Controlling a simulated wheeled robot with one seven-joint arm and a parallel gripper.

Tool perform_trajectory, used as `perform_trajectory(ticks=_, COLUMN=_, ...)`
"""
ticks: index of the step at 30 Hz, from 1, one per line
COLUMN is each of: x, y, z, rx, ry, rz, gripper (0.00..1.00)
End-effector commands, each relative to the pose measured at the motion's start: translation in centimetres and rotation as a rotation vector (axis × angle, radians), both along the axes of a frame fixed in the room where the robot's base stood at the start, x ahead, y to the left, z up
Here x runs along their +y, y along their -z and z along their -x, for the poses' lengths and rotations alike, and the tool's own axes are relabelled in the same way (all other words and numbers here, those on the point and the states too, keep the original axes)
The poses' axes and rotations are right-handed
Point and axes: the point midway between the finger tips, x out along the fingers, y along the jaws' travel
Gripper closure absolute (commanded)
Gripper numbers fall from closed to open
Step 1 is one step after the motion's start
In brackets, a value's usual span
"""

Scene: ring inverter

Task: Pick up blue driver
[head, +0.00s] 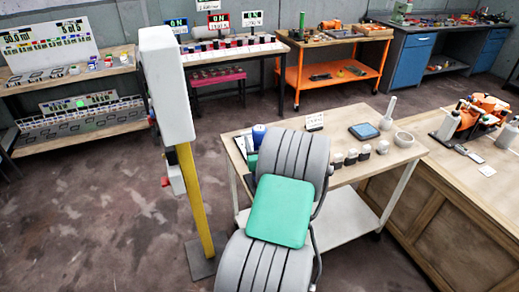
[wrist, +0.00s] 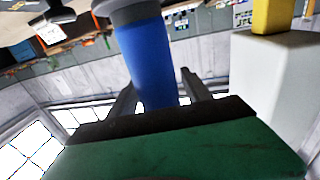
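The blue driver (wrist: 147,62) shows in the wrist view as a thick blue cylinder with a grey end, in line with the space between my gripper's fingers. My gripper (wrist: 160,92) has its two dark fingers apart, with a gap showing on the cylinder's right side. I cannot tell whether the left finger touches it. In the head view a blue cylinder (head: 259,134) stands at the left back of the near cart, just behind my grey arm. My arm hides my gripper and the lower part of this cylinder there.
A yellow post with a white box (head: 165,85) stands left of my arm. A wooden bench (head: 460,185) adjoins right.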

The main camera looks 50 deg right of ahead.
Motion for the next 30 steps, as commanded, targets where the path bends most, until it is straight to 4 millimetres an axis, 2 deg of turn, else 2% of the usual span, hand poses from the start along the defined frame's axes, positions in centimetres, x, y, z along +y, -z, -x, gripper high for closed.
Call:
perform_trajectory(ticks=2, x=0.01, y=0.00, z=0.01, rx=0.000, ry=0.000, rz=0.000, gripper=0.50)
perform_trajectory(ticks=20, x=0.00, y=-0.03, z=0.04, rx=0.000, ry=0.000, rz=0.000, gripper=0.99)
perform_trajectory(ticks=30, x=-0.08, y=-0.33, z=0.00, rx=-0.003, ry=0.000, rz=0.005, gripper=1.00)
